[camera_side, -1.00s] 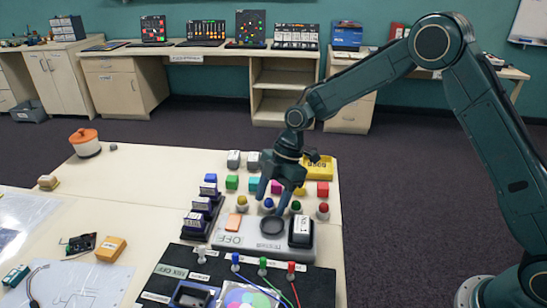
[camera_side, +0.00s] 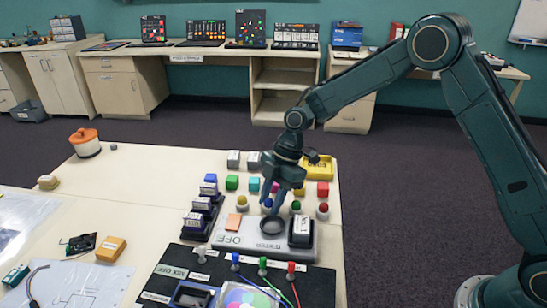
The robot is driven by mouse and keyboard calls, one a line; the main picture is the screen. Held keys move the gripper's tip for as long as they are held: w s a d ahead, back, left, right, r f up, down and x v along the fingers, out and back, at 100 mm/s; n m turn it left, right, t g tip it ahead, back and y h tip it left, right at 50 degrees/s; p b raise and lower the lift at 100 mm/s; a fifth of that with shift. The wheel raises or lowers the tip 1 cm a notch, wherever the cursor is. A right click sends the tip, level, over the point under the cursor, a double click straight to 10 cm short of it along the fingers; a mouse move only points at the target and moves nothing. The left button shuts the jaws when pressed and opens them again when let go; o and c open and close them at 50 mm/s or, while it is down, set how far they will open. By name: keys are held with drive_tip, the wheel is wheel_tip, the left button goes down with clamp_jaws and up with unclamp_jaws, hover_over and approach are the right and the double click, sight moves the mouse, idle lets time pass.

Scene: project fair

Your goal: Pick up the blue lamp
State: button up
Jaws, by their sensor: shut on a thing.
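The blue lamp (camera_side: 266,204) is a small blue dome on a pale base, in a row of lamps behind the grey tester plate (camera_side: 225,241). My gripper (camera_side: 271,206) points down over it, its dark fingers shut on the lamp and covering part of it. The lamp appears to be at table height; I cannot tell whether it touches the table. The tester plate has a dark round ring (camera_side: 273,226) just in front of the lamp.
The yellow lamp (camera_side: 241,204) stands left of my gripper; the green (camera_side: 295,206) and red (camera_side: 322,210) lamps stand right. Coloured cubes (camera_side: 232,182) and a yellow tray (camera_side: 321,168) are behind. A black block (camera_side: 301,231) sits at the plate's right end.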

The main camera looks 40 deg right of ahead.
sight(271, 202)
drive_tip(key=shift+r, duration=0.1)
wheel_tip(271, 202, up, 20)
idle(0.8)
idle(0.6)
drive_tip(key=s+a+f+n+g+h, duration=0.1)
drive_tip(key=s+a+f+n+g, duration=0.2)
drive_tip(key=s+f+n, duration=0.3)
drive_tip(key=a+f+n, duration=0.1)
drive_tip(key=n, duration=0.3)
drive_tip(key=shift+s+a+f+g+h, duration=0.3)
drive_tip(key=shift+a+f+h, duration=0.05)
drive_tip(key=shift+f+h, duration=0.05)
drive_tip(key=shift+f, duration=0.2)
drive_tip(key=shift+f, duration=3.3)
drive_tip(key=shift+f, duration=0.65)
